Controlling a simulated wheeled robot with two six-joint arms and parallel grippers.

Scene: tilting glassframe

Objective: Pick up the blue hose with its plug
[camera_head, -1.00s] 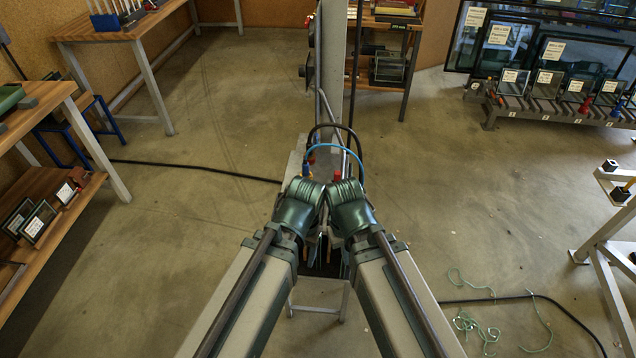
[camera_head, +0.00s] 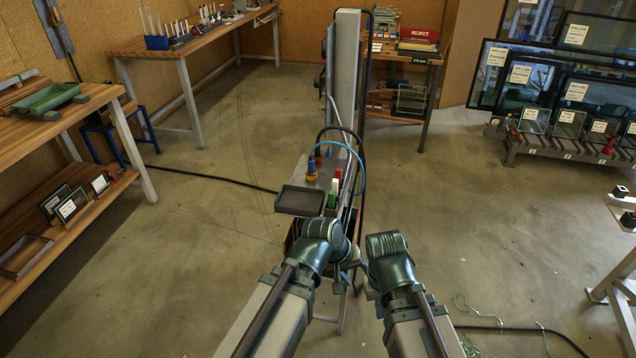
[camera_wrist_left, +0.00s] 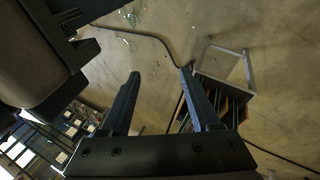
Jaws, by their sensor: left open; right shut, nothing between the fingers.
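The blue hose (camera_head: 353,153) arches over the narrow grey stand in the head view, beside a black hose arch. My left arm's wrist is just below the stand's dark tray, apart from the hose. My left gripper shows open and empty in the left wrist view (camera_wrist_left: 160,74), pointing toward the floor and a box-like frame. The hose is not clear in that view. My right wrist is right of the stand; its gripper is shut, its fingers mostly hidden.
The dark tray (camera_head: 300,201) sits on the stand, with red, white and green pieces (camera_head: 334,187) beside it. A tall grey post (camera_head: 346,75) rises behind. Workbenches (camera_head: 190,48) and glass racks (camera_head: 560,145) stand farther off. The floor on both sides is mostly clear.

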